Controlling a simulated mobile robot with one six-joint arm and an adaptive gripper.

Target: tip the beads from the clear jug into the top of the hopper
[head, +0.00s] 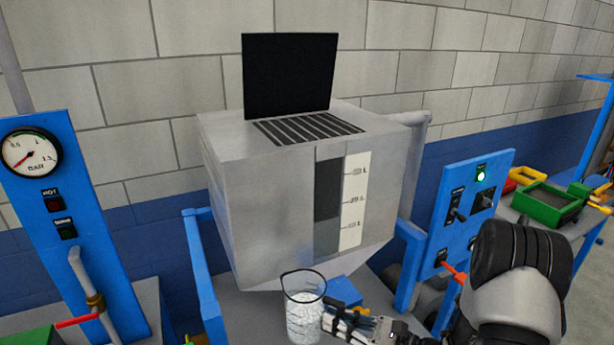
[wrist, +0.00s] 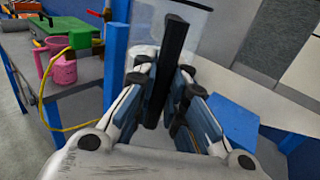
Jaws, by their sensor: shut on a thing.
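The clear jug (head: 303,290) is at the bottom centre of the head view, upright, with white beads (head: 303,322) in it. My gripper (head: 330,317) is at its right side. In the wrist view my gripper (wrist: 168,95) is shut on the dark upright handle (wrist: 176,45) of the clear jug (wrist: 208,25). The grey hopper (head: 262,215) stands behind and above the jug. Its top has a slotted grille (head: 308,128), and a black lid (head: 290,75) stands raised at the back. The jug is below the hopper's top, in front of its lower edge.
A gauge panel (head: 60,210) stands left and a blue switch panel (head: 472,205) with a green light stands right. A bench with trays (head: 548,205) is far right. Blue posts flank the hopper. The wrist view shows a pink mug (wrist: 62,70) on a bench. Space above the grille is clear.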

